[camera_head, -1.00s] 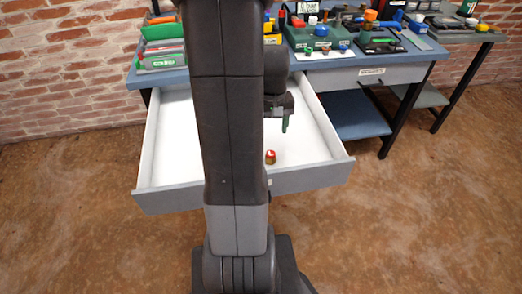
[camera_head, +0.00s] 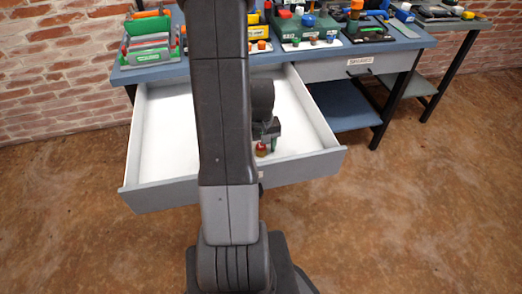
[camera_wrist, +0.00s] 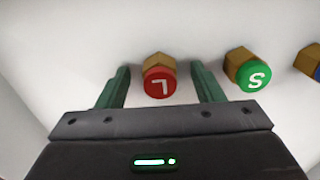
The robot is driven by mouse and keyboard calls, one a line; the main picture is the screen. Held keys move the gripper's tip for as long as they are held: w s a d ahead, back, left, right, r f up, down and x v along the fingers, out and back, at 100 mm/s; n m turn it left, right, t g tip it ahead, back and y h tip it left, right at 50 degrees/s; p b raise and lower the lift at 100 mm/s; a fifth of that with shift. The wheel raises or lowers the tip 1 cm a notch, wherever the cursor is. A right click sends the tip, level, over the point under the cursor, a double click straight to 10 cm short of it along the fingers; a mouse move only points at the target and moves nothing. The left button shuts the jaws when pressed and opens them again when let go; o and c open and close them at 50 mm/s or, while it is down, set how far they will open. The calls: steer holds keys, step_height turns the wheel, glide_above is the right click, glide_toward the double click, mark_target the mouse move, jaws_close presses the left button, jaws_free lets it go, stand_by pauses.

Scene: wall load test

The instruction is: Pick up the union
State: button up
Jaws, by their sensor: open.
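Brass fittings with coloured caps lie in the open white drawer; I cannot tell by name which one is the union. My gripper is open and holds nothing. A fitting with a green cap marked S (camera_wrist: 250,72) is outside the right finger. A blue-capped one (camera_wrist: 311,62) is cut off at the right edge. In the head view, the red-capped fitting (camera_head: 262,149) shows beside my gripper (camera_head: 268,141).
The drawer (camera_head: 300,168) is pulled out from a blue workbench (camera_head: 405,40), its walls surrounding my gripper. The bench top carries labelled trays and several small parts. A closed drawer (camera_head: 350,66) is at right. My arm hides the drawer's middle.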

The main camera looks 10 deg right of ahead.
mark_target(261, 145)
steer(key=c, duration=1.1)
steer(key=shift+r, duration=0.1)
step_height(261, 145, up, 10)
steer(key=shift+p, duration=0.9)
